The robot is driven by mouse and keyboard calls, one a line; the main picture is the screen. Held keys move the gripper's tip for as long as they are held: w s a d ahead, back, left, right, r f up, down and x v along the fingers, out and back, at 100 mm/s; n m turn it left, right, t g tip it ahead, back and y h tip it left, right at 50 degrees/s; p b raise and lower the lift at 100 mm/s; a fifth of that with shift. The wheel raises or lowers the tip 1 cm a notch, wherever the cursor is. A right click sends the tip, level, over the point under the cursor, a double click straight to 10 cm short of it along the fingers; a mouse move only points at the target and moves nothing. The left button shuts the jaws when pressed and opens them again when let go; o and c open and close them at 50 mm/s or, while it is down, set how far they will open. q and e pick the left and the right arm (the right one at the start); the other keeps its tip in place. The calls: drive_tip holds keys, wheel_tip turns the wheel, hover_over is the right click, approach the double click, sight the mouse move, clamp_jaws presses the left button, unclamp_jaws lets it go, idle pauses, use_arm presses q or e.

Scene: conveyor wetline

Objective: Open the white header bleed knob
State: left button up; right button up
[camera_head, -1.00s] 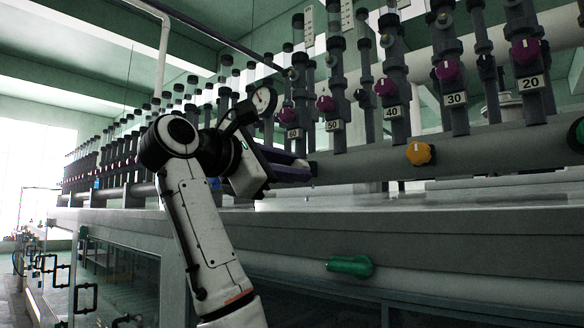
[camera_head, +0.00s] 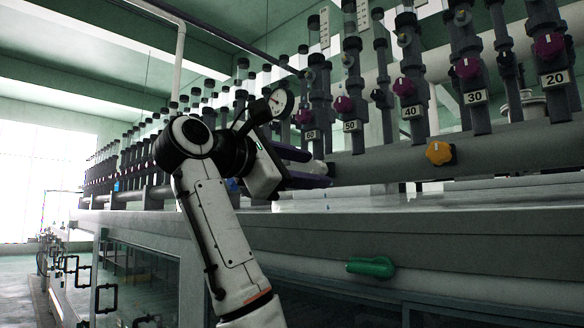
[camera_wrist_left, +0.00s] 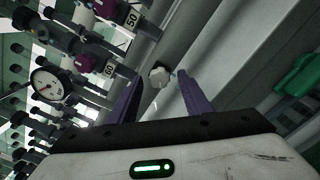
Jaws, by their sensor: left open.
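The white bleed knob (camera_wrist_left: 159,77) shows in the left wrist view on the grey header pipe, between and just beyond the fingertips. In the head view, a small pale part of it (camera_head: 320,167) seems to show behind the fingers; the rest is hidden. My left gripper (camera_head: 330,175) reaches in from the left at the header pipe (camera_head: 385,162). Its two purple fingers are apart and empty in the left wrist view (camera_wrist_left: 157,84), one on each side of the knob. I cannot tell whether a finger touches it. My right gripper is out of view.
A pressure gauge (camera_head: 278,101) stands close above my left wrist. Valve columns with purple knobs and number tags line the header. A green handle (camera_head: 371,267) sits on the tank front below.

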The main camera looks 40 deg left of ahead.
use_arm(q)
drive_tip(key=s+b, duration=0.9)
drive_tip(key=b, duration=0.1)
drive_tip(key=shift+s+a, duration=0.3)
drive_tip(key=shift+a, duration=0.1)
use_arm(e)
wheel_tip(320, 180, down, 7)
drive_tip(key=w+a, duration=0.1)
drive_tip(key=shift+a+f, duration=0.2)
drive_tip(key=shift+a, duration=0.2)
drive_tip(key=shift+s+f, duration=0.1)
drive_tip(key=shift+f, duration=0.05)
